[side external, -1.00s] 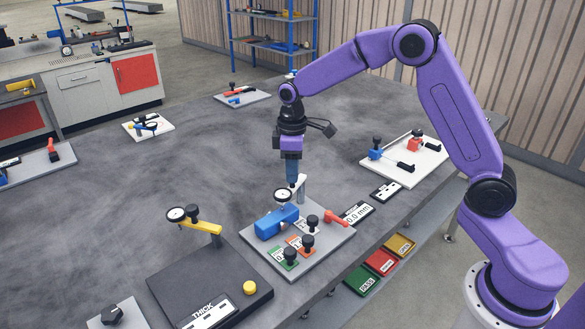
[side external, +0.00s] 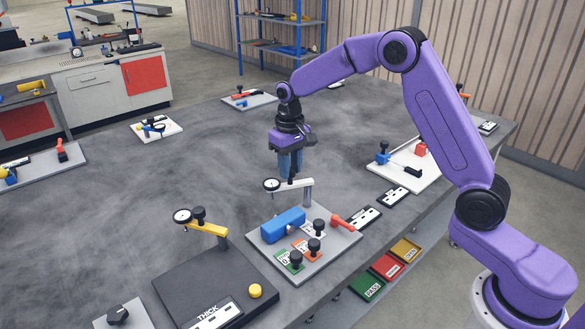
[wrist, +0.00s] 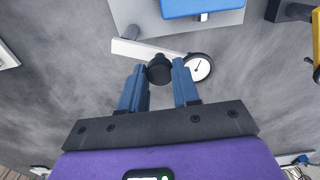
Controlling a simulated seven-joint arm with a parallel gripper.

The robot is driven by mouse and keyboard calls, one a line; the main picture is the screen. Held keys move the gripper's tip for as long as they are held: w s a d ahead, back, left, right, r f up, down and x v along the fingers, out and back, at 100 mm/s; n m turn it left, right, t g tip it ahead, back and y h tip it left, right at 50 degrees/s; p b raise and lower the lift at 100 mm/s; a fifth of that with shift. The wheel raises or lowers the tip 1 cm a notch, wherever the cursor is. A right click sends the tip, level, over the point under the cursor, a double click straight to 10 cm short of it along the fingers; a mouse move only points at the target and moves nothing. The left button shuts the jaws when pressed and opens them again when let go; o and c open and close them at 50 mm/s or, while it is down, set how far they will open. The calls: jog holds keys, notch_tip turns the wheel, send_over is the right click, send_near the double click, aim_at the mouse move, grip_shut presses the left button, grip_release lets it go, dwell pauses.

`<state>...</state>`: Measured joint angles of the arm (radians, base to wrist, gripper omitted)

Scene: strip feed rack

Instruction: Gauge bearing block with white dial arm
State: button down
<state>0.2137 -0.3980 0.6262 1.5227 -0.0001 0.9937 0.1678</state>
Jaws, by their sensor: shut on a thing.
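The white dial arm (side external: 297,186) sits on a grey post on the grey plate (side external: 345,240), its round dial (side external: 271,184) out over the table beyond the plate's back edge. My gripper (side external: 291,179) is shut on the arm's black knob; in the wrist view its blue fingers stand either side of the knob (wrist: 159,68). The dial (wrist: 197,67) lies just right of the fingers there. The blue bearing block (side external: 283,225) lies on the plate, apart from the dial. Its edge shows at the top of the wrist view (wrist: 200,8).
On the plate are black knobs on green and orange tags (side external: 296,257) and a red lever (side external: 346,224). A dark base with a yellow dial arm (side external: 208,228) stands front left. A white board (side external: 400,178) lies right.

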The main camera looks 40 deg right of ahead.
jog(key=shift+w+d+m, duration=0.45)
jog(key=shift+d+m, duration=0.05)
jog(key=shift+m, duration=1.05)
jog(key=shift+w+d+m, duration=0.45)
jog(key=shift+w+m, duration=0.05)
jog(key=shift+m, duration=1)
jog(key=shift+w+d+m, duration=0.45)
jog(key=shift+d+m, duration=0.05)
jog(key=shift+m, duration=1.05)
jog(key=shift+r, duration=0.1)
jog(key=c, duration=0.8)
grip_release()
notch_tip(320, 180, up, 17)
jog(key=shift+r, duration=0.15)
